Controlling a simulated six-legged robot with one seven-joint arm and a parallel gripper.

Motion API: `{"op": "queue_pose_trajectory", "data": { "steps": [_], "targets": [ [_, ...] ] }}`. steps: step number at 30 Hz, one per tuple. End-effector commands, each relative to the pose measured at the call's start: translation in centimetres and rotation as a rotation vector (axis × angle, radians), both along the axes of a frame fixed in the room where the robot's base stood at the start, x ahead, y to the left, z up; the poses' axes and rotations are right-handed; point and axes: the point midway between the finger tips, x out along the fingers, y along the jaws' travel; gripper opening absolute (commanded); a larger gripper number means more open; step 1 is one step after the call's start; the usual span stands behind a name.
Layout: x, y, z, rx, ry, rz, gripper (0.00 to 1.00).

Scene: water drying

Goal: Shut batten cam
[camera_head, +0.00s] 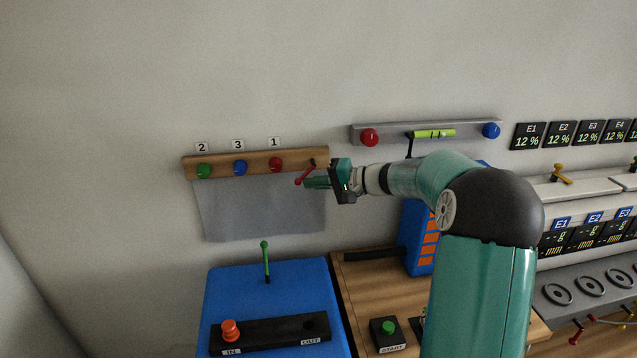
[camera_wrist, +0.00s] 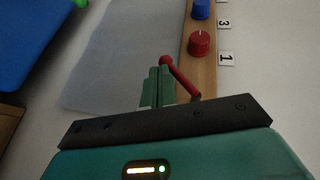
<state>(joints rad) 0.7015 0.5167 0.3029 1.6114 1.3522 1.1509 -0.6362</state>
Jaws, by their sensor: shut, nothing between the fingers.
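The wooden batten (camera_head: 257,162) is fixed to the wall with a grey cloth (camera_head: 262,210) hanging below it. It carries a green knob (camera_head: 204,171), a blue knob (camera_head: 239,167) and a red knob (camera_head: 276,164), labelled 2, 3 and 1. A red cam lever (camera_head: 304,174) sits at the batten's right end, slanting down to the left. My gripper (camera_head: 308,183) is shut and empty at the lever. In the wrist view, the lever (camera_wrist: 181,77) runs beside my shut fingertips (camera_wrist: 159,72), its ball end at or very near them; I cannot tell whether they touch.
A grey rail (camera_head: 465,129) with red and blue balls and a green level is on the wall to the right. Below stand a blue box (camera_head: 268,285) with an upright green lever, and a wooden table (camera_head: 365,285) with a blue-orange unit (camera_head: 418,235). The wall left of the batten is clear.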

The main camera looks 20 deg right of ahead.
Motion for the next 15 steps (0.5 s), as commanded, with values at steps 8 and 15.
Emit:
{"op": "queue_pose_trajectory", "data": {
  "steps": [8,15],
  "targets": [
    [0.2,1.0,0.1,0.261,-0.05,0.001,0.0],
    [0.4,1.8,0.4,0.474,-0.094,0.0,0.0]
  ]
}}
